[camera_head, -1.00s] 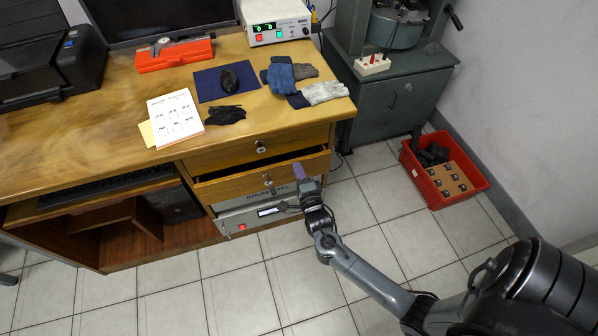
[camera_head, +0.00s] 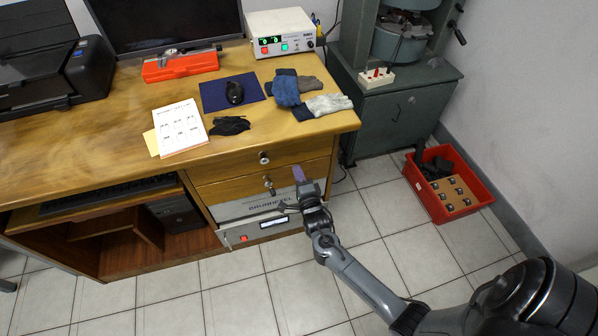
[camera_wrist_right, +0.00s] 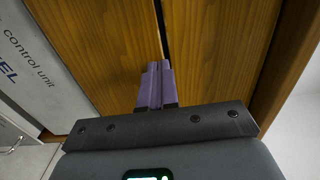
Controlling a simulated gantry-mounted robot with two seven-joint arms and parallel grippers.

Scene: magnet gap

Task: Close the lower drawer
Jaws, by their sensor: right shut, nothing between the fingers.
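The lower drawer (camera_head: 228,190) is the second wooden front under the desktop, with a small metal knob or lock at its middle. In the head view it looks flush, or nearly so, with the upper drawer (camera_head: 228,168). My right gripper (camera_head: 299,174) is shut and empty, its purple fingertips at the right part of the lower drawer front. In the wrist view the lower drawer front (camera_wrist_right: 95,45) fills the left, and the shut fingers (camera_wrist_right: 155,75) point at it near the dark seam. Whether they touch the wood is unclear. My left gripper is out of view.
The grey control unit (camera_head: 240,208) sits below the drawers, with a panel with a red button (camera_head: 243,239) under it. A red crate (camera_head: 425,195) stands on the floor at the right. A green-grey cabinet (camera_head: 400,115) stands behind it. Tiled floor in front is free.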

